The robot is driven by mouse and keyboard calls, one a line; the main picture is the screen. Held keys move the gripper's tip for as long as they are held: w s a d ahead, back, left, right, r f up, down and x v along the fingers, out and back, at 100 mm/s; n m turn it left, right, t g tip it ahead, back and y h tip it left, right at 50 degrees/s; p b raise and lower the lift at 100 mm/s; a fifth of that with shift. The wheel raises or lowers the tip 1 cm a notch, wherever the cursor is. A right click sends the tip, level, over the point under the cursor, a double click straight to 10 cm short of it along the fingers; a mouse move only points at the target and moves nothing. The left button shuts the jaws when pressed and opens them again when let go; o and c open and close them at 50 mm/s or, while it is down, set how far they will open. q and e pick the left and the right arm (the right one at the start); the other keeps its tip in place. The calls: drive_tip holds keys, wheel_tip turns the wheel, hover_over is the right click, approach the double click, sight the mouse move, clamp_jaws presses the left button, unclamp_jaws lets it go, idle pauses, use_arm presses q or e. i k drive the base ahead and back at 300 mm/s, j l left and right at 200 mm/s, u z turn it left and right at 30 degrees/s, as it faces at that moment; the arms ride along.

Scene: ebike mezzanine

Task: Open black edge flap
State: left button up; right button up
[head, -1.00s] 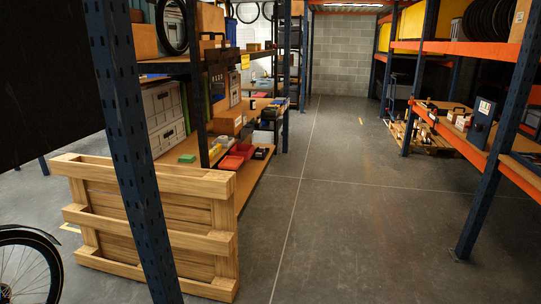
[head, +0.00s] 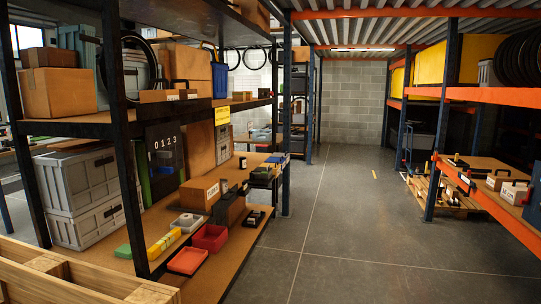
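I cannot clearly make out a black edge flap in the head view. A black upright panel with the digits 0123 (head: 165,152) stands among the goods on the left shelving; I cannot tell whether it has a flap. A dark box (head: 229,207) sits on the lower wooden shelf beside a brown carton (head: 200,194). Neither of my grippers is in view.
A wooden pallet (head: 75,280) stands at the near left, in front of the shelving. Stacked grey crates (head: 82,195) and red bins (head: 210,238) are on the lower shelf. Orange-beamed racking (head: 490,205) lines the right. The concrete aisle (head: 345,215) between is clear.

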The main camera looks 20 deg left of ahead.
sight(144, 112)
drive_tip(key=i+l+u, duration=0.1)
drive_tip(key=i+u, duration=0.15)
drive_tip(key=i, duration=0.25)
drive_tip(key=i+l+u, duration=0.25)
drive_tip(key=i, duration=0.25)
drive_tip(key=i+l+u, duration=0.15)
drive_tip(key=i+u, duration=0.15)
drive_tip(key=i, duration=0.15)
drive_tip(key=i+l+u, duration=0.25)
drive_tip(key=i+l, duration=0.15)
drive_tip(key=i, duration=0.05)
